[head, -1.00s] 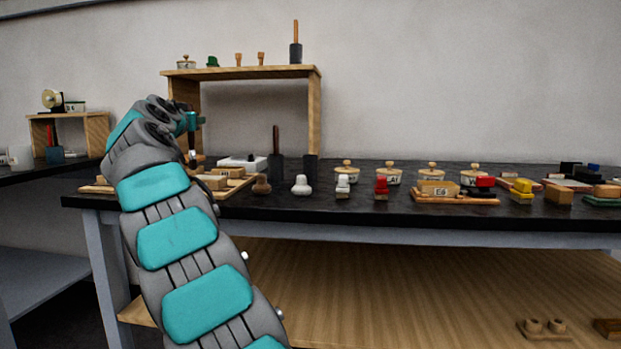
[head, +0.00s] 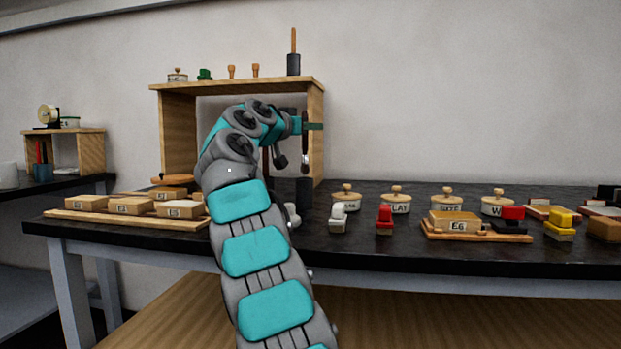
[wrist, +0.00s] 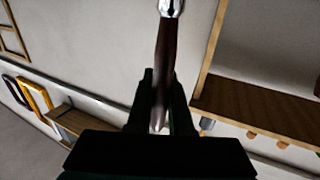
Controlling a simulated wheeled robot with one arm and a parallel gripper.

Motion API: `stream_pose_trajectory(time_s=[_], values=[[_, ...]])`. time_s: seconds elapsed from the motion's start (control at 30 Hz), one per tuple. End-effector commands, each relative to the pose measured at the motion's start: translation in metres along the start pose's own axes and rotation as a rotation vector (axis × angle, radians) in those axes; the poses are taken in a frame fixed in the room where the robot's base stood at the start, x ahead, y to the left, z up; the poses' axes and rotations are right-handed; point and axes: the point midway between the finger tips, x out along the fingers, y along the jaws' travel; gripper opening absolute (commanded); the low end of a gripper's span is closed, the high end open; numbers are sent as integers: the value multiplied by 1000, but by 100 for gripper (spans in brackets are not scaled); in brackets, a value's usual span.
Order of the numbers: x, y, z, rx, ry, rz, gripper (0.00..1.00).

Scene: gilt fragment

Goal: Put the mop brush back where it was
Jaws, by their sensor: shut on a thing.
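My gripper (head: 312,126) is shut on the mop brush (head: 305,157), in front of the right post of the wooden shelf. The brush hangs roughly upright below the fingers, above the table. In the wrist view, its dark brown handle (wrist: 164,50) runs between the fingers (wrist: 160,105) to a silver ferrule at the top edge; the bristles are out of frame there. A dark cylindrical holder (head: 304,193) stands on the table below the brush. Its opening shows nothing sticking out. A brown handle (head: 266,160) stands to its left, its lower part hidden by my arm.
The wooden shelf (head: 235,85) carries small items and a dark cup (head: 293,64) with a tan handle in it. Stamps (head: 384,219), lidded pots (head: 396,199) and a block tray (head: 125,219) crowd the black table. Free room lies behind the pots.

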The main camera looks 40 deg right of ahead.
Motion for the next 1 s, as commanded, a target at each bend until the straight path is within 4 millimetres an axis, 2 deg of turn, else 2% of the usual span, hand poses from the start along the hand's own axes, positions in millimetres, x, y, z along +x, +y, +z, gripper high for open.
stream_pose_trajectory(time_s=[0.03,0.2,0.57,0.8,1.0], values=[[0,2,11,-3,-1,4,0],[0,0,28,-5,1,0,0],[0,-1,46,-3,1,-1,0],[-1,0,69,-1,1,0,0],[0,0,80,-1,0,0,0]])
